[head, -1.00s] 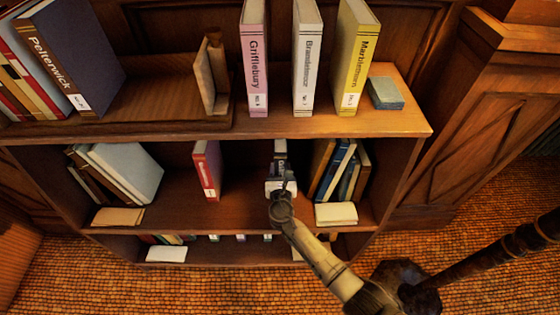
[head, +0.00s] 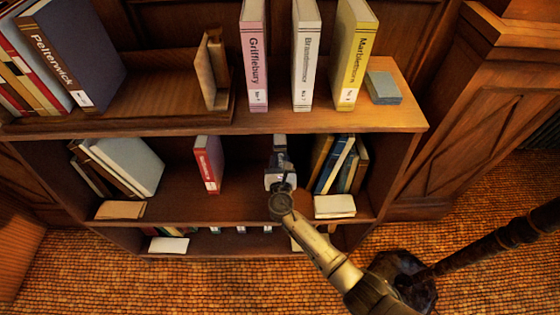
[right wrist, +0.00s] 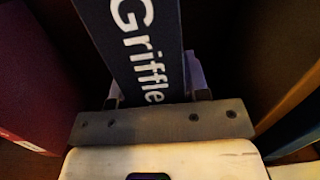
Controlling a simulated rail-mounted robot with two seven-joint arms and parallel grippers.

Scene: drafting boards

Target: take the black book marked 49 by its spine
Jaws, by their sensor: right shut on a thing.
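A dark book (head: 280,142) stands upright on the middle shelf, mostly hidden behind my right gripper (head: 279,168). In the right wrist view the dark spine (right wrist: 148,45) carries large white letters reading "Griffle", cut off by the gripper. No number 49 is visible; the lower spine is hidden. My right gripper (right wrist: 158,96) is shut on this book, one finger on each side of the spine. My left gripper is in neither view.
A red book (head: 208,165) stands to the left, with a gap between. Leaning books (head: 336,165) and a pale block (head: 334,206) are close on the right. The upper shelf (head: 290,120) overhangs, holding pink, white and yellow volumes.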

